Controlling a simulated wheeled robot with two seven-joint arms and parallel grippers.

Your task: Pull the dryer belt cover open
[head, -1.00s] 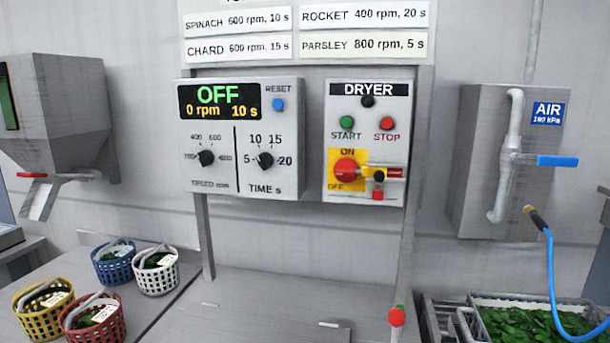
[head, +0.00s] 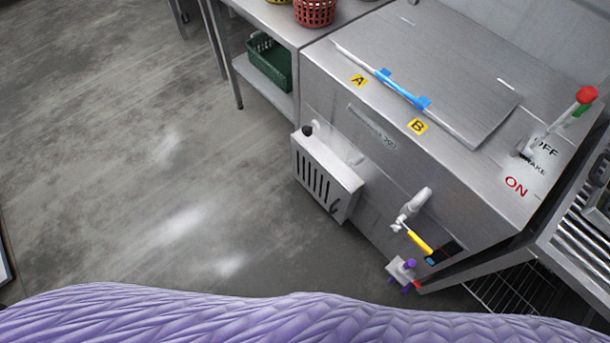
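The dryer (head: 330,85) is a steel cabinet in the right half of the head view. On its front is a light grey slotted box (head: 327,178), which looks like the belt cover. It has dark vertical slots, a black knob (head: 307,130) at its top left and a small dark hook-like part at its lower right. The cover appears to sit against the dryer front; I cannot tell whether it is latched. Neither of my grippers shows in this view.
A yellow-handled valve (head: 417,240) sticks out right of the cover. A red-knobbed brake lever (head: 586,95) stands on top at the right. A blue handle (head: 403,88) lies along the lid edge. A side table with a green crate (head: 268,62) stands left. The floor (head: 150,180) is clear.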

